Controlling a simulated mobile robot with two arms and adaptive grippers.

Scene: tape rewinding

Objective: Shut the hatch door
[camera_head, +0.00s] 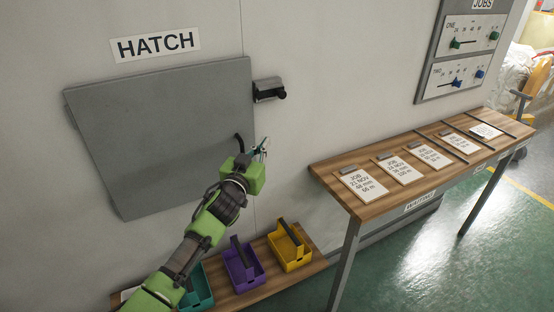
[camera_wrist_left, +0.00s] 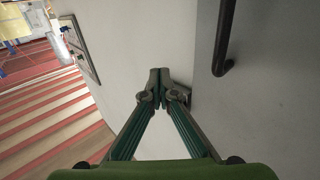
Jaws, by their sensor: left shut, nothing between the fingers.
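The hatch door (camera_head: 160,130) is a flat grey panel on the pale wall, below the HATCH sign (camera_head: 155,44). It lies close to the wall; I cannot tell whether it is fully shut. Its black bar handle (camera_head: 240,143) is near the right edge and also shows in the left wrist view (camera_wrist_left: 224,40). A dark latch (camera_head: 269,90) sits on the wall just right of the door. My left gripper (camera_head: 264,148) is shut and empty, beside the door's right edge and right of the handle. Its fingertips show in the left wrist view (camera_wrist_left: 160,82). My right gripper is out of view.
A low wooden shelf (camera_head: 262,292) below holds teal, purple (camera_head: 243,266) and yellow (camera_head: 290,250) bins. A wooden table (camera_head: 365,205) with several job cards stands right. A JOBS slider panel (camera_head: 462,50) hangs above it. Wall between door and table is clear.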

